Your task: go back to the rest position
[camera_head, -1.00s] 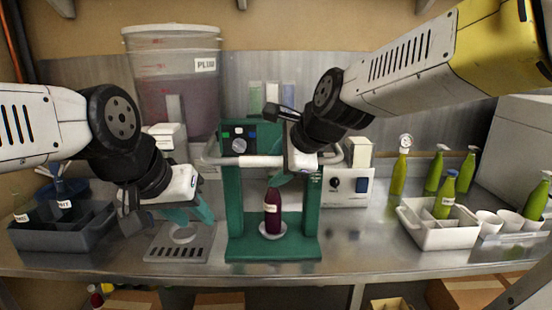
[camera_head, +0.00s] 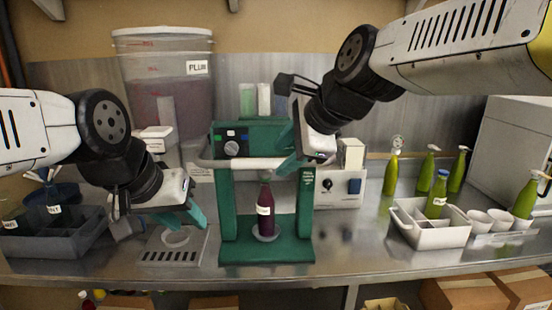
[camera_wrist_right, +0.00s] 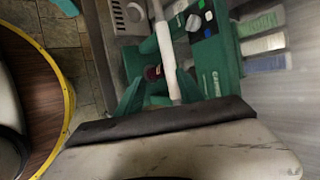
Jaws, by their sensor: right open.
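My right gripper (camera_head: 290,165) is open and empty, raised at the upper right side of the green press frame (camera_head: 308,205), near its white crossbar (camera_head: 255,163). Its teal fingers stand apart in the right wrist view (camera_wrist_right: 158,82). My left gripper (camera_head: 190,216) hangs over the grey drip tray (camera_head: 172,256), left of the press. Its teal fingers overlap in the view, so its opening is unclear. A dark purple bottle (camera_head: 265,208) with a pale label stands upright on the press's round plate, apart from both grippers. Its dark top seems to show in the right wrist view (camera_wrist_right: 153,73).
A grey divided bin (camera_head: 60,245) stands at the left. A large bucket marked PLUM (camera_head: 165,90) is behind. At the right are a white crate (camera_head: 432,236) holding a green bottle, white cups (camera_head: 480,222) and more green bottles (camera_head: 391,175).

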